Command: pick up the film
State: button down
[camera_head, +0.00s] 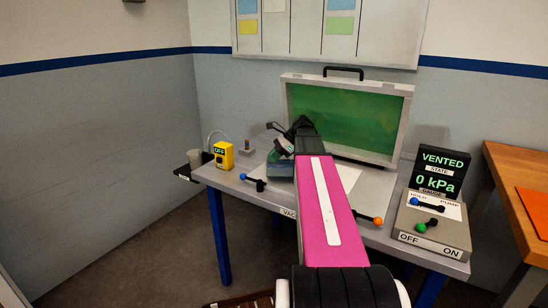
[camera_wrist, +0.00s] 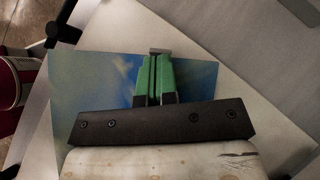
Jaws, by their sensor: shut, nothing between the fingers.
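A flat blue-green sheet, which looks like the film (camera_wrist: 95,75), lies on a pale sheet (camera_wrist: 225,52) in the wrist view. My gripper (camera_wrist: 154,60) is over it, its green fingers shut together with nothing held. A small grey tab (camera_wrist: 159,51) shows just beyond the fingertips; I cannot tell whether they touch it. In the head view my gripper (camera_head: 288,141) is over the table, left of the middle, and my arm covers part of the spot. A teal patch (camera_head: 279,166) shows below it there, perhaps the film.
The grey table (camera_head: 385,196) holds an open case with a green inner face (camera_head: 345,116) at the back. A yellow box marked OFF (camera_head: 224,155) is at left. A console reading VENTED (camera_head: 438,175) is at right. Lever handles with blue (camera_head: 245,177) and orange ends (camera_head: 377,221) stick out.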

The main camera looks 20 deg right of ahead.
jog(key=shift+a, duration=0.15)
jog(key=a, duration=0.5)
jog(key=shift+w, duration=0.25)
jog(key=shift+r, duration=0.1)
